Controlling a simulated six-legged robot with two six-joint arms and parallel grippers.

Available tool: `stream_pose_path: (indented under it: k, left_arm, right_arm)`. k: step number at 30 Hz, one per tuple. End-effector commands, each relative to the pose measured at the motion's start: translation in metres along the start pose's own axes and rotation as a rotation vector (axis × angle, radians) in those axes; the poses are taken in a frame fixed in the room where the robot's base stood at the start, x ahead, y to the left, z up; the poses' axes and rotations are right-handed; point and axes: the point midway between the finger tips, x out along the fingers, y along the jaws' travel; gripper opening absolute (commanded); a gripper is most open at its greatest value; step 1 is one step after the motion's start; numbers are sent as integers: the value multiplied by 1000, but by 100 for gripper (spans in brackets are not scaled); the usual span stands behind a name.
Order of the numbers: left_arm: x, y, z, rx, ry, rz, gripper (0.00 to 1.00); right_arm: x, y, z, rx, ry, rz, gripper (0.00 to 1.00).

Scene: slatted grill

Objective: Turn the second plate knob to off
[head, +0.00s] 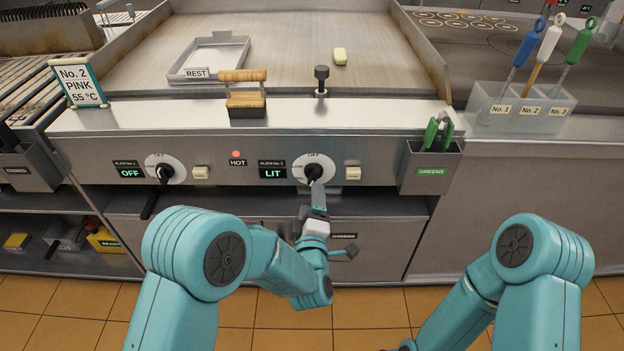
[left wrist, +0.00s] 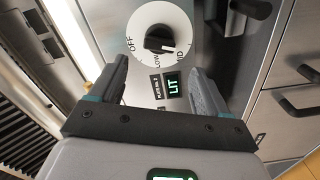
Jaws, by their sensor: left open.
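The second plate knob (head: 313,171) is black on a white dial on the front panel, right of a display reading LIT (head: 272,173). In the left wrist view the knob (left wrist: 160,40) sits on its dial marked OFF, LOW and MID; its white mark points toward the LOW–MID side, away from OFF. My left gripper (head: 318,193) is just in front of and below the knob. In the left wrist view its jaws (left wrist: 158,68) are open and empty, with the knob beyond the tips. Only my right arm's links show; its gripper is out of view.
The first knob (head: 164,170) is at left beside a display reading OFF (head: 131,173). A cream button (head: 353,173) is right of the second knob. A greens bin (head: 430,168) hangs farther right. A red HOT lamp (head: 236,154) shows between the knobs.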

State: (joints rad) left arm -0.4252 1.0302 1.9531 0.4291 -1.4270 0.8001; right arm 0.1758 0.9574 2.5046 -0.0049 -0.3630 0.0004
Motion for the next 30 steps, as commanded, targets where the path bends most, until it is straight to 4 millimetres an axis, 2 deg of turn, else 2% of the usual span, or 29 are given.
stream_pose_path:
  k: [3, 9, 15, 23, 24, 29, 30]
  left_arm:
    - [28, 1, -1, -1, 3, 1, 77]
    - [63, 0, 1, 0, 2, 0, 77]
    - [78, 0, 2, 0, -1, -1, 77]
    - [80, 0, 2, 1, 0, -1, 77]
    - [79, 0, 2, 1, 0, -1, 73]
    - [79, 0, 2, 0, 0, -1, 21]
    - [79, 0, 1, 0, 0, -1, 20]
  right_arm:
    - [-2, -1, 0, 0, 0, 0, 77]
    - [-4, -1, 0, 0, 0, 0, 77]
    - [-4, -2, 0, 0, 0, 0, 77]
    - [-4, -2, 0, 0, 0, 0, 77]
    - [-4, -2, 0, 0, 0, 0, 77]
    - [-4, -2, 0, 0, 0, 0, 77]
    - [-4, -2, 0, 0, 0, 0, 77]
